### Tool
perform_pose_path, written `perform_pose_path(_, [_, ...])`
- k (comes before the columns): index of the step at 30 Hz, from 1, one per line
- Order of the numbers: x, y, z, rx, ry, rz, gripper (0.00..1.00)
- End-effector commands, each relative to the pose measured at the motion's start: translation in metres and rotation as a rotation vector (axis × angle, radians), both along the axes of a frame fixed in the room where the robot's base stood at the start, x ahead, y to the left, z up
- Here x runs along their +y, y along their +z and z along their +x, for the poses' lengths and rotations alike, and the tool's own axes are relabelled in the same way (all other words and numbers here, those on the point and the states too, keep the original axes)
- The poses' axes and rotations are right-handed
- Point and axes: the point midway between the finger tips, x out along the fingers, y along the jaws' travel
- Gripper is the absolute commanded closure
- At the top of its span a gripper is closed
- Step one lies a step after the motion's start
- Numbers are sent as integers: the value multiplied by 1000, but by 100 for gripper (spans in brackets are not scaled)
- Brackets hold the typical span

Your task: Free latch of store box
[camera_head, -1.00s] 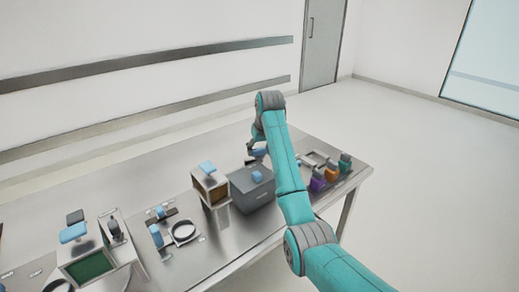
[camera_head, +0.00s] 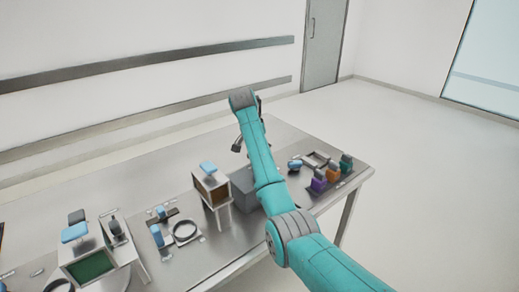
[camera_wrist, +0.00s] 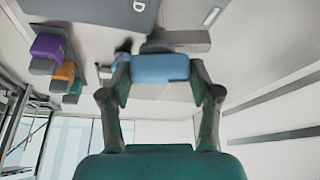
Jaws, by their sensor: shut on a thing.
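The grey store box (camera_head: 243,188) stands on the steel table, partly hidden behind my arm in the head view. A dark grey panel marked with a letter, apparently part of this box (camera_wrist: 95,10), shows at the top of the wrist view. My gripper (camera_wrist: 155,75) is shut on a light blue block (camera_wrist: 160,68), one finger at each end. A grey bar (camera_wrist: 178,41) lies directly behind the block; I cannot tell whether they are joined.
A white-framed stand with a blue top (camera_head: 208,167) is close left of the box. Purple (camera_head: 318,184), orange (camera_head: 333,173) and green (camera_head: 346,163) blocks sit to the right. A blue-ended piece (camera_head: 295,164) lies near them. The table's back strip is clear.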

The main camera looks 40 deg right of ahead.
Motion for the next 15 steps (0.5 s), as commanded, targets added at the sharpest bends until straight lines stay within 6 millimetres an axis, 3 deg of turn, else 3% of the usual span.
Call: perform_pose_path(15, [0, -1, 1, 3, -295, 2, 72])
